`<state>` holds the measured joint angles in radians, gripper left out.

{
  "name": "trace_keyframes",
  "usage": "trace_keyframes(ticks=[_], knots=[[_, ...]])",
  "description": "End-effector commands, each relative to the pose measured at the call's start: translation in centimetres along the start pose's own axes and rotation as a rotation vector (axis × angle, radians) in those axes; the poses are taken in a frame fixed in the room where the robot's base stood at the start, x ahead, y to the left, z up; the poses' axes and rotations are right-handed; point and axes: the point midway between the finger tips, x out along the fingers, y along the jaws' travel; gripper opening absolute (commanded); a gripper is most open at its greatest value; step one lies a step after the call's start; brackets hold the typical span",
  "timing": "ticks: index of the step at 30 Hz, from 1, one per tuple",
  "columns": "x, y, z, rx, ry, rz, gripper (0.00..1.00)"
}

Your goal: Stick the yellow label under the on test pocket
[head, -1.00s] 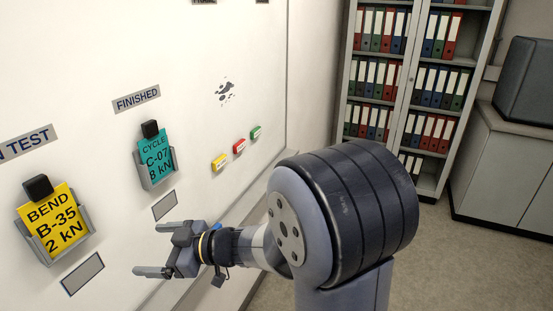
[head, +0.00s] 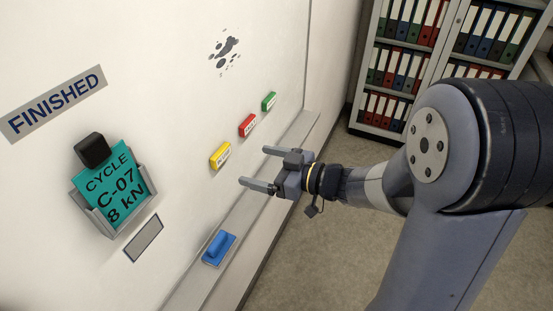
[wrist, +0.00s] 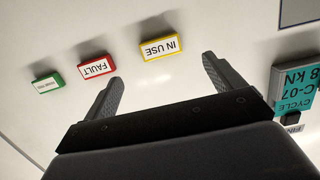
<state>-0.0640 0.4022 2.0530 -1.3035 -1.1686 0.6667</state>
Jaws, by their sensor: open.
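The yellow label (head: 220,155) is stuck on the white board, lowest in a slanting row with a red and a green label. In the wrist view the yellow label (wrist: 161,47) reads "IN USE", upside down, and lies ahead of the space between the fingers. My gripper (head: 262,169) is open and empty, a little to the right of and below the yellow label in the head view, apart from it. It also shows in the wrist view (wrist: 160,78). The on test pocket is out of view now.
The red label (head: 247,125) and green label (head: 269,101) sit close beside the yellow one. The finished pocket (head: 118,222) holds a teal card, with a grey plate (head: 144,238) below. A blue eraser (head: 219,247) lies on the ledge (head: 262,193).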

Motion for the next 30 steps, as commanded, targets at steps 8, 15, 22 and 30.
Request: trace_keyframes(ticks=[8, 15, 22, 30], knots=[[5.1, -0.1, 0.0, 0.000, -0.002, -0.005, 0.89], [8.2, -0.1, 0.0, 0.000, -0.001, -0.001, 0.89], [9.1, -0.1, 0.0, -0.001, -0.001, 0.001, 0.89], [9.1, 0.0, 0.0, -0.001, -0.001, 0.001, 0.83]])
